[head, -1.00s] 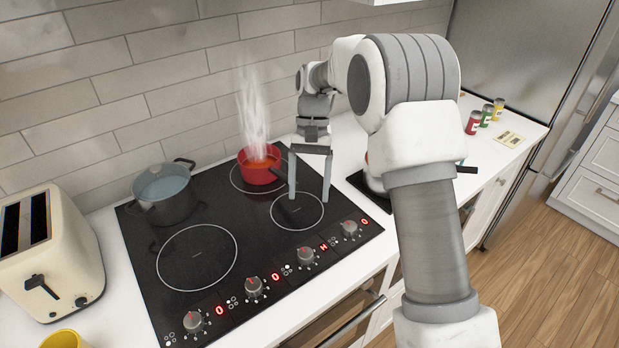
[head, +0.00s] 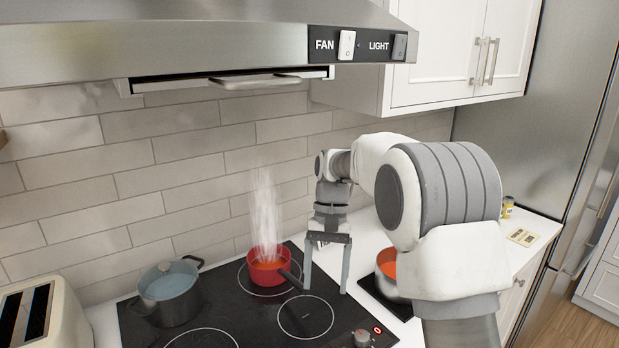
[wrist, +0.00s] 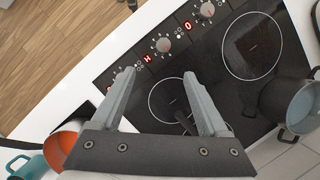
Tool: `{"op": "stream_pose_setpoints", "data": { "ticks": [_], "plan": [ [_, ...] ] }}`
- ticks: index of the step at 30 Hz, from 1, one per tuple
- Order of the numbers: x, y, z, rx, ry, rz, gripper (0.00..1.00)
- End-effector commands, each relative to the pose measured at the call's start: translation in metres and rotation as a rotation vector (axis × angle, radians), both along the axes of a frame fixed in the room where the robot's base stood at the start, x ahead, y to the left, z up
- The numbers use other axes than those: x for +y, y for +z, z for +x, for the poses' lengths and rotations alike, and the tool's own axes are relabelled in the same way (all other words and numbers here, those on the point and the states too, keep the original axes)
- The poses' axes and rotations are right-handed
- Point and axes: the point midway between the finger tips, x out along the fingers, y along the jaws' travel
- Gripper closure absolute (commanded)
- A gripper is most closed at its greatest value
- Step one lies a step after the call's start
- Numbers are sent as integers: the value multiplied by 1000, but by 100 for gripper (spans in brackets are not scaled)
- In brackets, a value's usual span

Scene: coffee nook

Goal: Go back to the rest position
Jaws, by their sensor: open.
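My gripper (head: 327,275) is open and empty. In the head view it hangs fingers down above the right part of the black cooktop (head: 240,318), beside the steaming red pot (head: 268,270) on the back burner. In the wrist view the two fingers (wrist: 155,100) are spread apart over a bare burner ring, and a dark handle shows between them. My arm reaches in from the right side of the head view.
A grey pot (head: 172,300) stands on the cooktop's left, near the cream toaster (head: 40,318). The range hood (head: 190,40) hangs above; a white cabinet (head: 445,60) is at upper right.

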Motion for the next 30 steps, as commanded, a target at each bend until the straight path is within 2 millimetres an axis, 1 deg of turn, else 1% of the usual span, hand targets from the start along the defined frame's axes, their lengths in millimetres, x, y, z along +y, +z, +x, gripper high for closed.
{"op": "stream_pose_setpoints", "data": {
  "ticks": [1,6,11,15,18,24,30],
  "plan": [
    [-5,14,-7,-32,3,1,22],
    [-21,48,-31,-133,18,5,22],
    [-35,73,-57,-227,34,3,22],
    [-48,91,-83,-309,47,-1,22],
    [-55,101,-102,-367,58,-5,22],
    [-71,113,-142,-483,77,-17,22],
    [-85,116,-182,-598,100,-35,22]
  ]
}}
